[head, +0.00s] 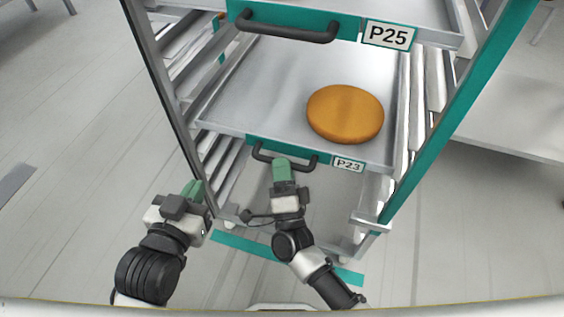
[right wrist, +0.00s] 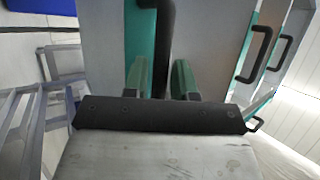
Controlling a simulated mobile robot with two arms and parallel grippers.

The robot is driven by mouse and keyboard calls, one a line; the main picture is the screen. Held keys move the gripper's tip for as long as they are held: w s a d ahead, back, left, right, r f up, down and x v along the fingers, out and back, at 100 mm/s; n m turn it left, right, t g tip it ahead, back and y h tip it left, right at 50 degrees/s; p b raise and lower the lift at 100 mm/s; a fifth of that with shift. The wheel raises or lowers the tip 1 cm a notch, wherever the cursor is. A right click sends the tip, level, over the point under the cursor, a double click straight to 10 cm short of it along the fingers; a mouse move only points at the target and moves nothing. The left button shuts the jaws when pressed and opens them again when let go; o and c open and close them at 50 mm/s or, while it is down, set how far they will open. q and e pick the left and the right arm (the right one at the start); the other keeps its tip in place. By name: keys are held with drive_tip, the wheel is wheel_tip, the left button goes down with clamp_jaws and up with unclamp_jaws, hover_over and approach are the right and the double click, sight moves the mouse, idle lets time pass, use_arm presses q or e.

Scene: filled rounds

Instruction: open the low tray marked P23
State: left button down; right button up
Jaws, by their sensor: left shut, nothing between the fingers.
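The low tray marked P23 (head: 240,112) sits in the rack and holds an orange-brown round (head: 345,113). Its front has a teal strip, a P23 label (head: 348,165) and a black bar handle (head: 263,157). My right gripper (head: 281,162) is at the middle of this handle and covers part of it. In the right wrist view, its green fingers (right wrist: 162,75) stand apart, one on each side of the black handle (right wrist: 164,35). A firm grip does not show. My left gripper (head: 194,188) is shut and empty, left of the rack's lower front.
A tray marked P25 (head: 388,37) with its own black handle (head: 288,27) is above. Rack posts stand on both sides, the right one teal (head: 455,100). A grey table (head: 515,115) is at right.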

use_arm(q)
drive_tip(key=shift+r, duration=0.15)
use_arm(e)
drive_tip(key=shift+w+a+r, duration=0.1)
drive_tip(key=shift+w+r, duration=0.15)
drive_tip(key=shift+w, duration=0.15)
clamp_jaws()
drive_tip(key=shift+s, duration=0.15)
